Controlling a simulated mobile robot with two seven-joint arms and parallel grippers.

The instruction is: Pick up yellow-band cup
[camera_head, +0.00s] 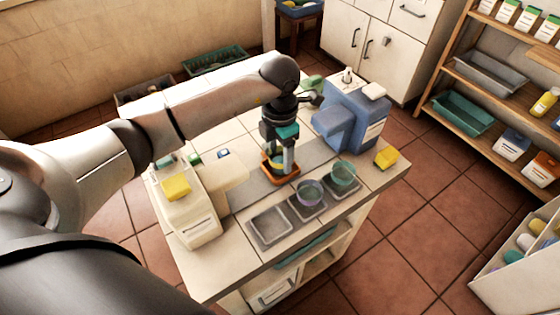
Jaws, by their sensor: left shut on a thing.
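My left gripper (284,168) reaches down over the middle of the white counter. It is shut on a cup, which I take for the yellow-band cup (276,159); the fingers hide most of it and only a little of its side shows. The cup is at an orange tray (283,177); I cannot tell whether it still touches the tray. My right gripper is not in view.
A purple-rimmed cup (310,192) and a teal cup (343,174) stand on grey square pads near the counter's front edge. An empty grey pad (269,227) lies left of them. A blue machine (354,117) stands right, a cream dispenser (196,214) left, a yellow sponge (386,158) at the right edge.

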